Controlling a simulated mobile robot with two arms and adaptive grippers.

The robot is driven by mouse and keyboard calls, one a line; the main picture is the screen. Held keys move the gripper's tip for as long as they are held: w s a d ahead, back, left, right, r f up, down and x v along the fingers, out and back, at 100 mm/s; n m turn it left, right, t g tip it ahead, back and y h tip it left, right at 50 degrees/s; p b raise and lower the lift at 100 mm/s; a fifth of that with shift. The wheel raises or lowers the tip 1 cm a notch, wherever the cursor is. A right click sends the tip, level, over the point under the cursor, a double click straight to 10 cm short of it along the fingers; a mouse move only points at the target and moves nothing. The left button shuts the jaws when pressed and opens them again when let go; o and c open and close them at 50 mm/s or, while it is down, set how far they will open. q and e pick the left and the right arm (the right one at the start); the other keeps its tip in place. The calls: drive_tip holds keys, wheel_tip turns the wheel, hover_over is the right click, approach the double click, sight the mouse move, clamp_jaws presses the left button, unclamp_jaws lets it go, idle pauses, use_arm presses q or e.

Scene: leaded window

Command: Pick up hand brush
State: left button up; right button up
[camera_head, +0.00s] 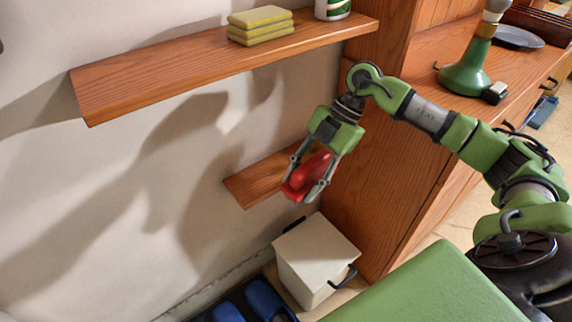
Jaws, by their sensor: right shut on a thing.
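A red object, which looks like the hand brush (305,175), is between the fingers of my right gripper (308,181). The gripper points down and is shut on it, in front of the lower wooden shelf (256,185). The fingers hide part of the brush, and I cannot make out its bristles. I cannot tell whether the brush touches the shelf. My left gripper is not in view.
An upper wooden shelf (190,63) holds yellow sponges (260,25) and a can (333,8). Below are a white box (315,258) with dark handles and blue slippers (265,299). A wooden cabinet (385,190) stands close on the right, with a green lamp (466,70) on top.

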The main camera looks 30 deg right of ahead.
drive_tip(key=s, duration=0.6)
drive_tip(key=shift+s+d, duration=0.15)
drive_tip(key=shift+d, duration=0.3)
drive_tip(key=o, duration=0.5)
drive_tip(key=c, duration=0.3)
drive_tip(key=shift+f, duration=0.1)
